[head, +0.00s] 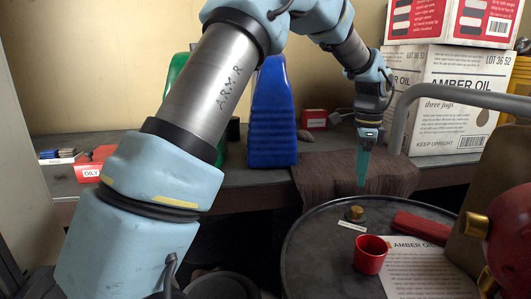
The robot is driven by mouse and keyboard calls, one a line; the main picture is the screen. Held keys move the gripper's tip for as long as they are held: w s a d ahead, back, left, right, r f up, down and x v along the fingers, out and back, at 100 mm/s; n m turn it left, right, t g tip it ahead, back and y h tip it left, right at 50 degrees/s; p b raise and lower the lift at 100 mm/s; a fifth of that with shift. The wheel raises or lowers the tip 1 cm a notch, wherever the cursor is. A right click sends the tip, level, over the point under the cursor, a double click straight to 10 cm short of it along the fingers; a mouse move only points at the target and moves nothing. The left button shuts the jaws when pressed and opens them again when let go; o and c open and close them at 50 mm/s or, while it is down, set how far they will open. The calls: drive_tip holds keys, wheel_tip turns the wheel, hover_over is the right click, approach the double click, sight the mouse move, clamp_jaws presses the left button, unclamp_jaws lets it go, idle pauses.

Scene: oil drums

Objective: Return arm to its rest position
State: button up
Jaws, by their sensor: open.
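My arm (205,90) reaches up from the lower left, bends at the top of the view and comes down at the right. My gripper (362,180) points down in front of a brown cloth (325,182) that hangs over the shelf edge. Its teal fingers are open, seen nearly edge-on, with nothing visible between them. The fingertips are above the back of a dark round drum top (310,262). My arm hides part of a green container (176,70) and the shelf behind it.
A blue jug (273,115) stands on the shelf (250,178). White oil boxes (455,95) stack at right. The drum top bears a red cup (370,254), a brass cap (355,213), a red bar (422,227) and a paper sheet (430,275). A grey rail (455,97) curves at right.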

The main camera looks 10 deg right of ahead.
drive_tip(key=w+a+f+n, duration=0.15)
drive_tip(key=a+n, duration=0.45)
drive_tip(key=a, duration=0.6)
drive_tip(key=w+a+n, duration=0.2)
drive_tip(key=a+n, duration=0.3)
drive_tip(key=a, duration=0.8)
drive_tip(key=s+a+f+n, duration=0.1)
drive_tip(key=s+a+n, duration=0.4)
drive_tip(key=a, duration=0.3)
drive_tip(key=s+a+f+n+t, duration=0.1)
drive_tip(key=s+a+f+n, duration=0.1)
drive_tip(key=s+a+n, duration=0.3)
drive_tip(key=a, duration=0.4)
drive_tip(key=shift+a+f+n+t, duration=0.15)
drive_tip(key=shift+a+n+t, duration=0.15)
drive_tip(key=shift+n, duration=0.1)
